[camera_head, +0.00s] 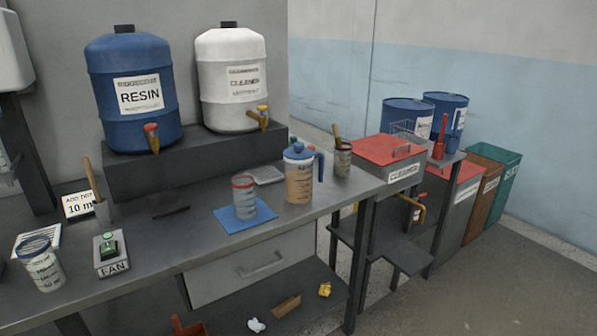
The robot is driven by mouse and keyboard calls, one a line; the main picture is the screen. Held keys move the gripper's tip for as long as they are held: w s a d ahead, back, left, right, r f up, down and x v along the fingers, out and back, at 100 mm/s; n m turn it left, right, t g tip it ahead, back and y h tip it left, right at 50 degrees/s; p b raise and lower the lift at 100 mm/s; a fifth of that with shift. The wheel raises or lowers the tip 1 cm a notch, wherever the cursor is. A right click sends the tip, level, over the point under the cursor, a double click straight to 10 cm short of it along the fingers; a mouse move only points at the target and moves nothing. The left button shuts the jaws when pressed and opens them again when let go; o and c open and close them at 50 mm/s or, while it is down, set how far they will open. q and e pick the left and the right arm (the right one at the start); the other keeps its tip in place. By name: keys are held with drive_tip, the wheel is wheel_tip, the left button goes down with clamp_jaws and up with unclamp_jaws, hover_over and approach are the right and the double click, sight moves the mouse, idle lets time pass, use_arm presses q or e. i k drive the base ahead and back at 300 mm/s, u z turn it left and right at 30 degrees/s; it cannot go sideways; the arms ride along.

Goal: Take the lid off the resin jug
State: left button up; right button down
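The resin jug (299,183) stands upright on the grey bench, to the right of the blue mat. It is a clear marked jug with amber contents and a blue handle on its right side. Its blue lid (298,153) sits on top of it, with a raised knob. Neither of my grippers is in view, and nothing touches the jug.
A clear cup with a red rim (244,196) stands on the blue mat (228,222) left of the jug. A cup holding a stick (342,160) is close behind right. The blue RESIN drum (132,92) and white CLEANER drum (231,80) stand on a raised shelf behind.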

sight(298, 152)
drive_tip(key=u, duration=0.15)
drive_tip(key=k, duration=0.55)
drive_tip(key=z, duration=1.3)
drive_tip(key=i, duration=1.85)
drive_tip(key=u, duration=1.05)
